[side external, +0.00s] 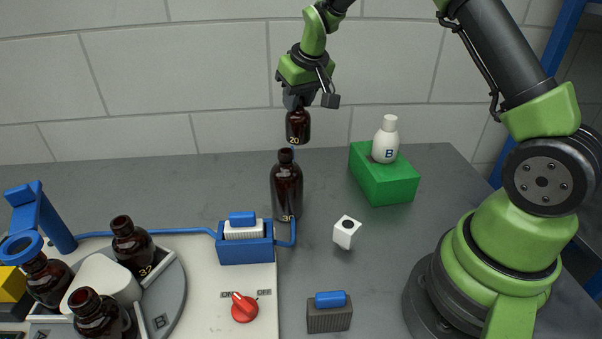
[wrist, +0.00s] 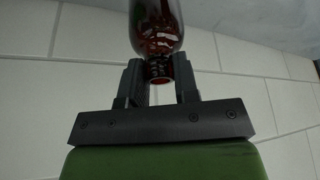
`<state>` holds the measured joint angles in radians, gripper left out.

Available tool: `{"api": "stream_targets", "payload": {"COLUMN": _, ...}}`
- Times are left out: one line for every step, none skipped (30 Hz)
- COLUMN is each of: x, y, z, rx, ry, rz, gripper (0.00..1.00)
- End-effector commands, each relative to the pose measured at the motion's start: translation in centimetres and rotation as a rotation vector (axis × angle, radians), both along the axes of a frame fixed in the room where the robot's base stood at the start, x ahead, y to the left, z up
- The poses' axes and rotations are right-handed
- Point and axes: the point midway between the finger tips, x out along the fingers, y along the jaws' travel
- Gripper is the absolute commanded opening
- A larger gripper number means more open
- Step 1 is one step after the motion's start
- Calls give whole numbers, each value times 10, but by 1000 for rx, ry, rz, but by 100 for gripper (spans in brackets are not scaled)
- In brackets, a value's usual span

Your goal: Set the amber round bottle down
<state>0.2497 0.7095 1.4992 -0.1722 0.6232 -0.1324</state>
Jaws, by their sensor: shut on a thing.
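The amber round bottle marked 20 (side external: 298,127) hangs upright in my gripper (side external: 298,102), in the air at the upper middle of the side view. The jaws are shut on its neck. In the wrist view the amber bottle's glossy body (wrist: 157,28) reaches past the fingertips (wrist: 160,72), with its neck and mouth between them. In the side view it appears just above a taller amber bottle marked 30 (side external: 287,190), which stands upright on the grey bench (side external: 180,190). I cannot tell exactly how far apart in depth the two bottles are.
Several amber bottles, one marked 32 (side external: 132,243), stand on a grey turntable (side external: 172,310) at left. A white bottle (side external: 386,140) stands on a green block (side external: 385,182). A white cube (side external: 346,232), blue holder (side external: 245,250) and brush (side external: 329,315) lie nearer. The back-left bench is clear.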

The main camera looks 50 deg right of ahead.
Motion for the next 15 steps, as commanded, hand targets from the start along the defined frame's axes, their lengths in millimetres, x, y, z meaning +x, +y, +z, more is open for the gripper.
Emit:
{"api": "stream_targets", "payload": {"x": -3, "y": -5, "z": -5, "rx": 1, "ry": 3, "rz": -11, "gripper": 0}}
{"api": "stream_targets", "payload": {"x": -4, "y": -6, "z": -9, "rx": 0, "ry": 4, "rz": -12, "gripper": 0}}
{"api": "stream_targets", "payload": {"x": -5, "y": -7, "z": -17, "rx": 1, "ry": 6, "rz": -14, "gripper": 0}}
{"api": "stream_targets", "payload": {"x": -6, "y": -7, "z": -23, "rx": 1, "ry": 6, "rz": -15, "gripper": 0}}
{"api": "stream_targets", "payload": {"x": -6, "y": -7, "z": -30, "rx": 2, "ry": 7, "rz": -15, "gripper": 0}}
{"api": "stream_targets", "payload": {"x": -5, "y": -7, "z": -37, "rx": 1, "ry": 6, "rz": -14, "gripper": 0}}
{"api": "stream_targets", "payload": {"x": -5, "y": -7, "z": -43, "rx": 1, "ry": 6, "rz": -13, "gripper": 0}}
{"api": "stream_targets", "payload": {"x": -5, "y": -7, "z": -48, "rx": 1, "ry": 5, "rz": -14, "gripper": 0}}
{"api": "stream_targets", "payload": {"x": -5, "y": -7, "z": -53, "rx": 0, "ry": 5, "rz": -13, "gripper": 0}}
{"api": "stream_targets", "payload": {"x": -5, "y": -7, "z": -56, "rx": 0, "ry": 3, "rz": -13, "gripper": 0}}
{"api": "stream_targets", "payload": {"x": -4, "y": -7, "z": -59, "rx": 0, "ry": 2, "rz": -13, "gripper": 0}}
{"api": "stream_targets", "payload": {"x": -4, "y": -7, "z": -62, "rx": 0, "ry": 2, "rz": -14, "gripper": 0}}
{"api": "stream_targets", "payload": {"x": -4, "y": -7, "z": -65, "rx": 0, "ry": 2, "rz": -14, "gripper": 0}}
{"api": "stream_targets", "payload": {"x": -5, "y": -7, "z": -69, "rx": 0, "ry": 3, "rz": -14, "gripper": 0}}
{"api": "stream_targets", "payload": {"x": -5, "y": -7, "z": -75, "rx": 1, "ry": 4, "rz": -14, "gripper": 0}}
